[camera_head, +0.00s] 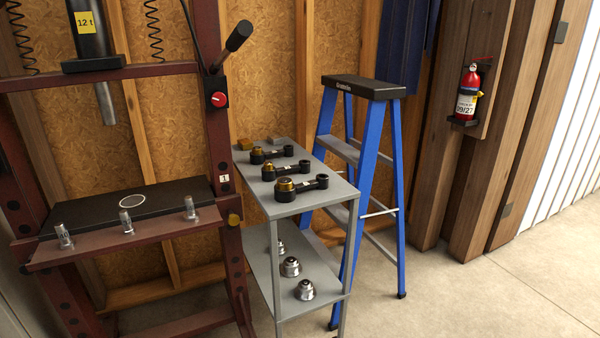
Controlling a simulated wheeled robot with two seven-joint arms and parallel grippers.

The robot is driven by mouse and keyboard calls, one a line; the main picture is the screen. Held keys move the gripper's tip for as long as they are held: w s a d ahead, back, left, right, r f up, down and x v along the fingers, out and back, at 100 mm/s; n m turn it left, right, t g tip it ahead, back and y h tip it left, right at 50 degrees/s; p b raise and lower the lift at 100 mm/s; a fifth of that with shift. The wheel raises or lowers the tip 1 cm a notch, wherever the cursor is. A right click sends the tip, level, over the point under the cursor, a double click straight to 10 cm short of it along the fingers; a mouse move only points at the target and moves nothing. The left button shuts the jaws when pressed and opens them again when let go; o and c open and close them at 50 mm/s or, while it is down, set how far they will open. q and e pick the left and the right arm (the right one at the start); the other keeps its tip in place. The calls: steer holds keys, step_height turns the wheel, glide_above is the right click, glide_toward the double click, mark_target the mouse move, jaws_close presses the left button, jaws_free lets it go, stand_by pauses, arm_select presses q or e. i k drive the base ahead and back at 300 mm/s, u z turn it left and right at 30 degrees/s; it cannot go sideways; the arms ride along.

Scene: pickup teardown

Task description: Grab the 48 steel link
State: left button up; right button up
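Neither of my grippers is in view.
A dark red press frame (219,120) stands at left, with three steel pins (127,222) on its front ledge. Silvery round parts (305,289) sit on the cart's lower shelf. A blue stepladder (366,165) stands behind the cart. Floor at right is clear.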

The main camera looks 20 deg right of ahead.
mark_target(321, 182)
steer(key=z, duration=0.65)
steer(key=i, duration=0.55)
steer(key=z, duration=0.5)
steer(key=i, duration=1.1)
steer(key=u, duration=0.65)
